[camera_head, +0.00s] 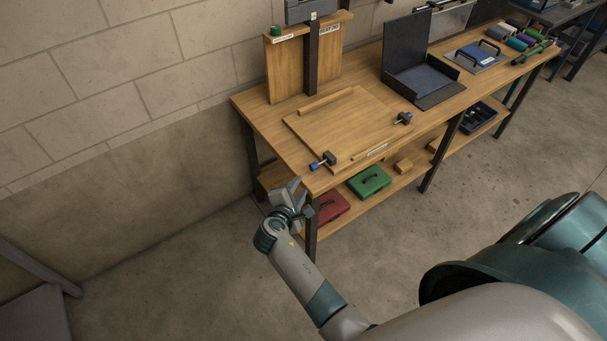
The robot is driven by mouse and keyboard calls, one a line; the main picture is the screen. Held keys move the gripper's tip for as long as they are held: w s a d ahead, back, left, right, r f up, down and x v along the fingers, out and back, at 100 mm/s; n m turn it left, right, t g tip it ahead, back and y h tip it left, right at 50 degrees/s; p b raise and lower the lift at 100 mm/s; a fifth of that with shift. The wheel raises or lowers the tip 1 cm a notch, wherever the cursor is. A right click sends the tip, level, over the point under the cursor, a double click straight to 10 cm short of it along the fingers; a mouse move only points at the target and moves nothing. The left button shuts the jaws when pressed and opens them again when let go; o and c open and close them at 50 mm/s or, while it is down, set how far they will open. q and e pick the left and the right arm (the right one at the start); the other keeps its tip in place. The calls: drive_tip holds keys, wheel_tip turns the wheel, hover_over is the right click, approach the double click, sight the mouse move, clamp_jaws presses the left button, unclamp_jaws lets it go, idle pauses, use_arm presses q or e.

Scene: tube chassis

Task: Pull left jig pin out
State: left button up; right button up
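A wooden jig board (345,125) lies on the workbench. At its front left corner is the left jig pin (315,166), with a blue end toward the left, set in a dark block (329,158). A similar pin (397,122) with a blue end sits in a dark block on the board's right side.
The wooden workbench (252,106) carries an upright panel (287,70), a dark open case (404,55) and a blue-topped tray (478,54). Red (332,207) and green (369,181) boxes sit on the lower shelf. The floor left of the bench is clear.

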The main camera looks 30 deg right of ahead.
use_arm(q)
drive_tip(key=shift+r, duration=0.6)
use_arm(e)
drive_tip(key=shift+v, duration=2.7)
drive_tip(key=shift+w, duration=0.1)
